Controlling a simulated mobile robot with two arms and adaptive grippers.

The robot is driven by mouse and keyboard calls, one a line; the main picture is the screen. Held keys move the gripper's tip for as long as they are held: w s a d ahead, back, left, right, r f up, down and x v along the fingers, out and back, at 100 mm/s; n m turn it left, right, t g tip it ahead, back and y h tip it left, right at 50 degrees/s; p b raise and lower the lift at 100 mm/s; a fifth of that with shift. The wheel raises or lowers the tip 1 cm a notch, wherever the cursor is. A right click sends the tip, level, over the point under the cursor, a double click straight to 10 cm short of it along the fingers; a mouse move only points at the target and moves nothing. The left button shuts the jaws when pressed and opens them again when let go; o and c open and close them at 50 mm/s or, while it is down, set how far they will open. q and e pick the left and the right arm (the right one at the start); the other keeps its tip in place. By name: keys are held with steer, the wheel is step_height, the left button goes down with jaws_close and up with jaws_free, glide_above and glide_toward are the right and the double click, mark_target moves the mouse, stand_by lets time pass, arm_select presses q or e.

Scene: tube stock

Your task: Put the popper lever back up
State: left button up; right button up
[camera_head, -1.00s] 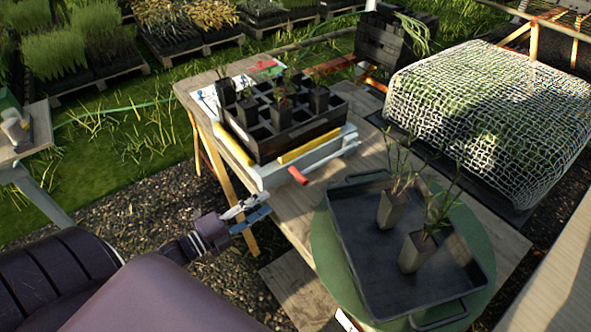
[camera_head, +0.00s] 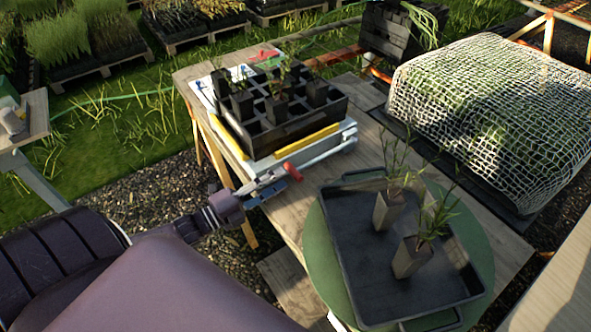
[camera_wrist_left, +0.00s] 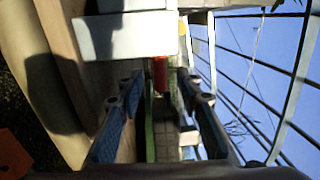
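The popper lever is a pale bar with a red grip (camera_head: 291,171), low along the near right side of the white popper base (camera_head: 262,168). A black cell tray (camera_head: 290,128) with several potted seedlings sits on the popper. My left gripper (camera_head: 273,187) is just left of and below the red grip. In the left wrist view its fingers (camera_wrist_left: 160,108) are apart, with the red grip (camera_wrist_left: 160,74) ahead, in line with the gap. Whether a finger touches the grip I cannot tell. My right gripper is not in view.
A dark tray (camera_head: 350,262) with two potted plants stands on a green round mat (camera_head: 317,268) at the near right of the wooden table (camera_head: 300,205). A netted crop bed (camera_head: 490,125) lies beyond the table. A black crate stack (camera_head: 385,38) stands behind.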

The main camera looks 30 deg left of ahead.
mark_target(294, 170)
arm_select(q)
steer(key=x, duration=0.5)
steer(key=shift+w+d, duration=0.15)
steer(key=shift+w, duration=0.25)
jaws_close()
